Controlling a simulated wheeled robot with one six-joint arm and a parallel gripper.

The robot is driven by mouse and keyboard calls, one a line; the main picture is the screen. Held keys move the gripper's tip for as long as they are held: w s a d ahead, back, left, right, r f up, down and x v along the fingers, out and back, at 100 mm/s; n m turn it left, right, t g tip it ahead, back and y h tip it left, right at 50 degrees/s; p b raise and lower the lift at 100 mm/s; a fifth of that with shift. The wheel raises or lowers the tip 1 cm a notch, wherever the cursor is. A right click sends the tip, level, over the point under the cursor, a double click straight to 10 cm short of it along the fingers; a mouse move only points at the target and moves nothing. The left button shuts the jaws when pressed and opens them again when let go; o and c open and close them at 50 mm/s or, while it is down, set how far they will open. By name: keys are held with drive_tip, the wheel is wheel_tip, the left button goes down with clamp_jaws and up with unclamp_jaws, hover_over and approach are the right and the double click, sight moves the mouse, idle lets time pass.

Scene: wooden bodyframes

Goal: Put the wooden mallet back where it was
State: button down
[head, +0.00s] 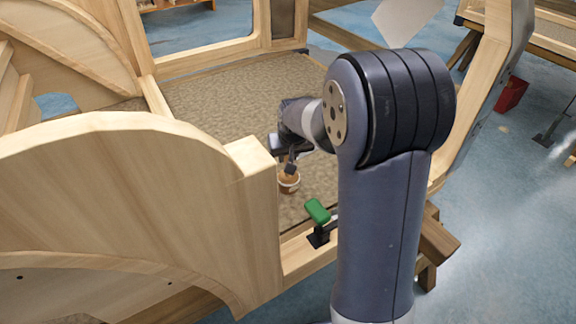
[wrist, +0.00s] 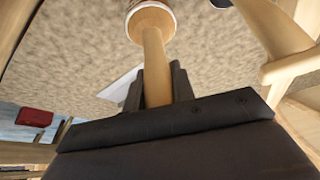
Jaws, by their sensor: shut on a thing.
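The wooden mallet shows in the wrist view with its pale handle (wrist: 154,60) running up from between my fingers to a round head (wrist: 150,20) with a light band, cut off at the top edge. My gripper (wrist: 157,85) is shut on the handle, one dark finger on each side. In the head view the mallet head (head: 289,183) shows below my gripper (head: 290,167), over the brown carpeted floor inside the wooden frame. I cannot tell whether the head touches the floor. My arm hides part of the area to the right.
A green-topped clamp (head: 317,211) stands at the frame's near beam. A curved wooden panel (head: 150,190) rises close on the left of my gripper. The carpeted floor (head: 225,105) behind is clear. A red bin (head: 511,94) stands outside at right.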

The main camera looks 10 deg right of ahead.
drive_tip(key=shift+f, duration=1.7)
drive_tip(key=shift+f+b, duration=0.15)
drive_tip(key=shift+b, duration=0.2)
drive_tip(key=c, duration=1.2)
unclamp_jaws()
drive_tip(key=shift+s+r+p, duration=0.15)
drive_tip(key=shift+r+p, duration=0.15)
drive_tip(key=shift+r, duration=0.35)
drive_tip(key=p+v, duration=0.1)
drive_tip(key=v, duration=1)
drive_tip(key=shift+s+r, duration=0.1)
